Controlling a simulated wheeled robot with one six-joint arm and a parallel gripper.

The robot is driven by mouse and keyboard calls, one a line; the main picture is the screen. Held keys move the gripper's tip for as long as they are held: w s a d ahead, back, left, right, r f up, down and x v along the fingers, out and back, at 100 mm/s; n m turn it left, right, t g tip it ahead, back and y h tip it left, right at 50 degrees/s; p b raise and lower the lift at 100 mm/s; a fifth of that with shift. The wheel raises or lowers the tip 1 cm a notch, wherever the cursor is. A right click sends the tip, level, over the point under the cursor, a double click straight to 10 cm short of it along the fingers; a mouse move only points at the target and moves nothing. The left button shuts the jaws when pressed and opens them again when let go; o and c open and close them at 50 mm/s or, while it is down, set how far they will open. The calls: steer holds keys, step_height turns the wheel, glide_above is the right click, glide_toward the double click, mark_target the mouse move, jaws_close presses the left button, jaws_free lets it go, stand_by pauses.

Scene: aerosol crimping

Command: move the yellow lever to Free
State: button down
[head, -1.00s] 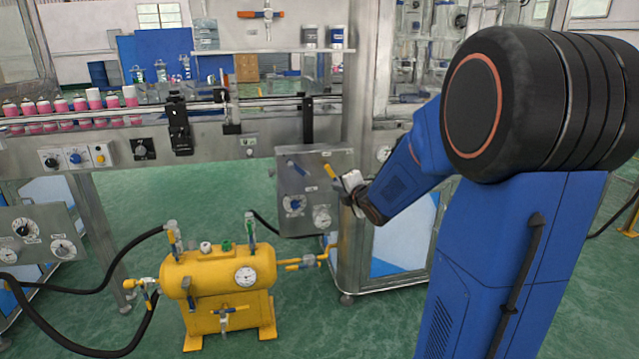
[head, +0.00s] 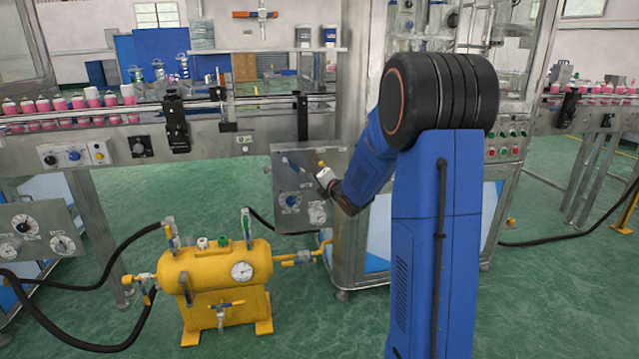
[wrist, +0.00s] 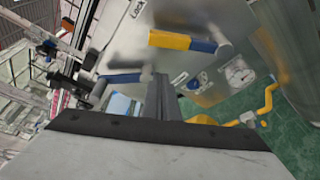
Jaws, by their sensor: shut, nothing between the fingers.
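The yellow lever (head: 321,165) is on the upper right of a grey metal panel, partly beside my gripper. In the wrist view the yellow lever (wrist: 168,40) has a yellow grip and a blue section towards its pivot. My gripper (head: 326,178) is shut and empty, in front of the panel. In the wrist view its fingers (wrist: 162,92) end just below the yellow lever in the picture; I cannot tell whether they touch it.
A blue-handled lever (wrist: 122,78) sits beside the yellow one. The panel (head: 280,220) also carries a blue knob (head: 290,200) and a gauge (head: 317,214). A yellow tank (head: 215,267) with hoses stands on the floor, left of my arm. A conveyor with pink cans (head: 60,104) runs behind.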

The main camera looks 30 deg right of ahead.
mark_target(345, 167)
steer(key=shift+s+d+r, duration=0.1)
steer(key=shift+d+r, duration=0.4)
steer(key=shift+d, duration=0.35)
steer(key=shift+d+r, duration=0.45)
steer(key=shift+d, duration=0.35)
steer(key=d+m+t, duration=0.1)
steer(key=d+m, duration=0.1)
steer(key=m, duration=0.1)
steer(key=s+d+r+m+t, duration=0.1)
steer(key=d+m, duration=0.2)
steer(key=s+d+m+t, duration=0.1)
steer(key=d+m, duration=0.2)
steer(key=m, duration=0.1)
steer(key=shift+s+r+t, duration=0.15)
steer(key=shift+r+t, duration=0.05)
steer(key=shift+t, duration=0.1)
